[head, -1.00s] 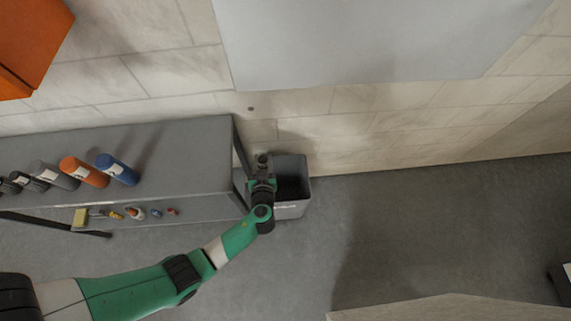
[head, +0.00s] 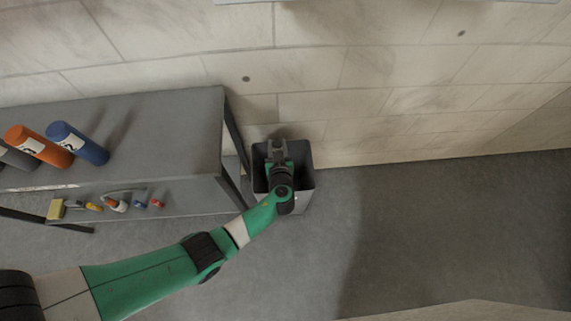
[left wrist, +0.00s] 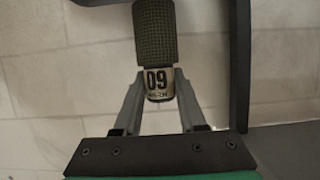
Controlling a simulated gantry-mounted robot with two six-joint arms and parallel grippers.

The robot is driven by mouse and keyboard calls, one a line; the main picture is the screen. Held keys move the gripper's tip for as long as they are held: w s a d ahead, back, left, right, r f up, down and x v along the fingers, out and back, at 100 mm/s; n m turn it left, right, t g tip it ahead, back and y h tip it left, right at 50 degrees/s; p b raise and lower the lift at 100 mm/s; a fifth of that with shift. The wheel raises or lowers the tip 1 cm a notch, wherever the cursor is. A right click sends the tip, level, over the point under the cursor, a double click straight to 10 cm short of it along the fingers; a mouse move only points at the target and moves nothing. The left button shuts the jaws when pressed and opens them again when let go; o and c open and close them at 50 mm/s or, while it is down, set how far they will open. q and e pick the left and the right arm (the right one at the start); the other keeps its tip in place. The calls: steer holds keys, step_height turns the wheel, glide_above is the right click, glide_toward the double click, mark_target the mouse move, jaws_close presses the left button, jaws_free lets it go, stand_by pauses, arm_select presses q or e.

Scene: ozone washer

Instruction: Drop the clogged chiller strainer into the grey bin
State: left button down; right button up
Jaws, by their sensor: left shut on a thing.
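The strainer (left wrist: 155,35) shows in the left wrist view as a dark mesh cylinder with a pale end band marked 09. My left gripper (left wrist: 159,82) is shut on its labelled end, and the mesh body points away from the gripper. In the head view my left gripper (head: 277,150) is over the opening of the grey bin (head: 302,200). The gripper and wrist hide part of the bin's inside. I cannot make out the strainer in the head view. My right gripper is not in view.
A grey bench (head: 150,130) stands left of the bin, carrying orange and blue cylinders (head: 80,145). Small items, including a yellow block (head: 56,209), lie on its lower shelf. The stone wall (head: 400,90) is close behind the bin. The floor to the right is clear.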

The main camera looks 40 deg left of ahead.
mark_target(277, 144)
arm_select(q)
steer(key=shift+f+b, duration=1.1)
steer(key=shift+f, duration=0.9)
steer(key=shift+c, duration=2)
jaws_free()
step_height(277, 144, up, 7)
steer(key=p, duration=0.5)
steer(key=s+d+r+m+t+h+p, duration=0.1)
steer(key=s+r+p, duration=0.4)
steer(key=r+p, duration=0.6)
steer(key=s+d+r+m+t+h+p, duration=0.1)
steer(key=s+r+p, duration=0.5)
steer(key=r+p, duration=0.6)
steer(key=shift+s+d+r+m+h+p, duration=0.2)
steer(key=shift+d+m+h+p, duration=0.15)
steer(key=shift+p, duration=0.55)
